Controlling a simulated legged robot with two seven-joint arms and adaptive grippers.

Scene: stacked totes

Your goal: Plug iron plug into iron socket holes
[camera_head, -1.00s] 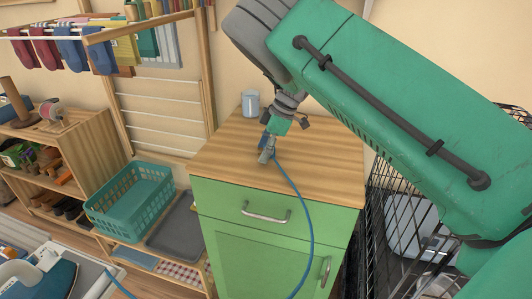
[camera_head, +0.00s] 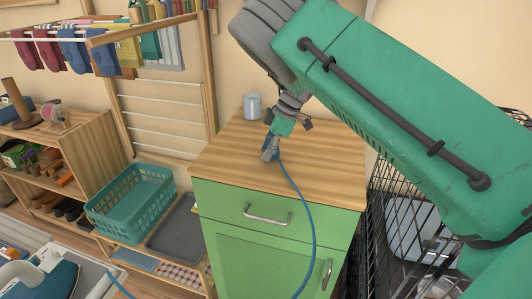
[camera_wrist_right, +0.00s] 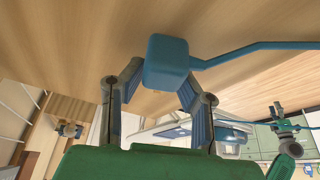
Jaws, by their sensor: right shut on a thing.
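My right gripper (camera_head: 271,153) is over the wooden top of the green cabinet. In the right wrist view its fingers (camera_wrist_right: 162,95) are closed on a blue block-shaped plug (camera_wrist_right: 167,62). A blue cord (camera_head: 305,207) runs from the plug down the cabinet front. A small light grey thing (camera_head: 252,106), which may be the socket, stands at the back of the cabinet top, apart from the gripper; no holes can be made out. An iron (camera_head: 38,276) is at the lower left. A small green and grey arm end in the right wrist view (camera_wrist_right: 283,122) looks like my left gripper; its jaws are unclear.
The cabinet top (camera_head: 325,165) is otherwise clear. A teal basket (camera_head: 130,205) and grey tray (camera_head: 177,228) are left of the cabinet. A black wire cage (camera_head: 385,215) stands to its right. A drying rack and shelf are at the left.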

